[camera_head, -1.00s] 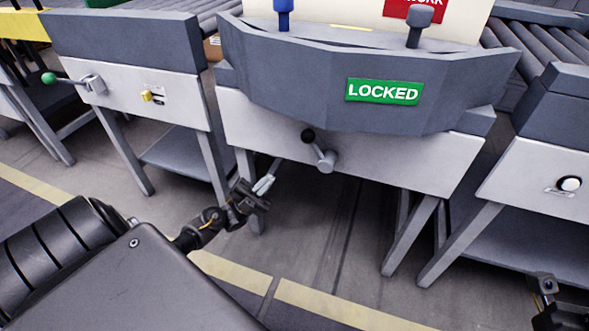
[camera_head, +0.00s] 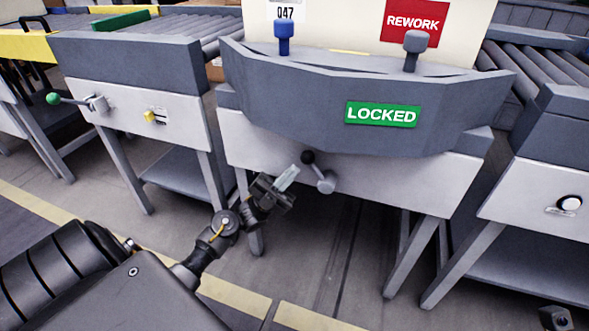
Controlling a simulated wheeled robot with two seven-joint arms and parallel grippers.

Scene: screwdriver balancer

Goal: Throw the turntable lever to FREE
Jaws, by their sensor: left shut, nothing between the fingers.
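The turntable lever (camera_head: 324,179) has a grey hub and a short arm ending in a black knob at its upper left. It sits on the light front panel below the curved grey turntable housing (camera_head: 290,100). A green sign reading LOCKED (camera_head: 382,114) is on that housing. My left gripper (camera_head: 288,177) is shut and empty, with its pale fingertips just left of and slightly below the black knob. A small gap seems to show between them; depth is hard to judge. Part of my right gripper (camera_head: 556,318) shows at the bottom right edge, and its fingers cannot be made out.
A panel with a green-knobbed lever (camera_head: 54,98) and a yellow switch (camera_head: 150,117) stands at left. A panel with a round white button (camera_head: 570,203) stands at right. Blue (camera_head: 283,38) and grey (camera_head: 411,50) pegs stand on the turntable. The floor below is open.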

